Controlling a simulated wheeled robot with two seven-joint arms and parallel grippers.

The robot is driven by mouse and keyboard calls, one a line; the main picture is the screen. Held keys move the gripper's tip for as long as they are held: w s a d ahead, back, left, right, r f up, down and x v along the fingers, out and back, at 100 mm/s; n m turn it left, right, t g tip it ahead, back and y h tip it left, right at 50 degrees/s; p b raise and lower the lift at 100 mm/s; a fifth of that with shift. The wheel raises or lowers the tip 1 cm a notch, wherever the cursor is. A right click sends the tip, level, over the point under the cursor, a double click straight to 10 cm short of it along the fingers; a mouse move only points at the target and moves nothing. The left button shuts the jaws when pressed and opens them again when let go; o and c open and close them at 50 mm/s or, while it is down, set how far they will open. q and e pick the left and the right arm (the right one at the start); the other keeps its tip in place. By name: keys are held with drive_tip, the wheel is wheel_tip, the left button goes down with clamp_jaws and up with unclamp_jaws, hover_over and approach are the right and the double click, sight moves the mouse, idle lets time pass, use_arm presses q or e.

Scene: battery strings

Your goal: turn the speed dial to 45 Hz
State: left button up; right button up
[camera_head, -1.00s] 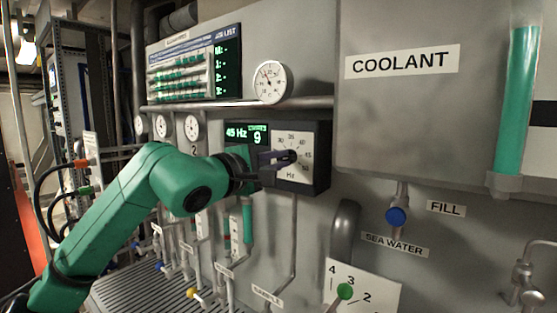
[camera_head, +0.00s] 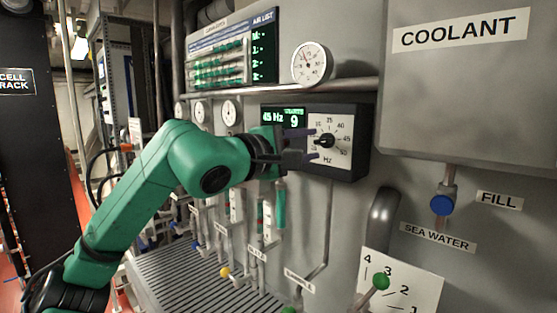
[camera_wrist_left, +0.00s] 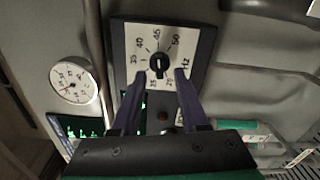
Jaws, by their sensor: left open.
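The speed dial is a black knob (camera_head: 327,140) on a white scale plate (camera_head: 345,163) marked in Hz, set in a dark box on the wall. In the left wrist view the knob (camera_wrist_left: 158,66) lines up with about the 45 mark. The green display (camera_head: 283,117) beside the scale reads 45 Hz, with a 9 next to it. My left gripper (camera_head: 313,145) is open just in front of the dial, to its left in the head view. In the left wrist view its two dark fingers (camera_wrist_left: 160,77) are spread on either side of the knob, apart from it.
A round gauge (camera_head: 312,64) and a pipe rail (camera_head: 290,90) are above the dial box. The coolant tank (camera_head: 460,90) juts out at the right. Below are a blue valve (camera_head: 441,205), a numbered selector plate (camera_head: 425,292) with a green knob (camera_head: 380,281), and several thin pipes.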

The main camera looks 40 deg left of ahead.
use_arm(q)
drive_tip(key=s+a+b, duration=0.1)
drive_tip(key=s+b, duration=0.4)
drive_tip(key=s, duration=0.6)
drive_tip(key=shift+s+a, duration=0.15)
drive_tip(key=shift+a, duration=0.15)
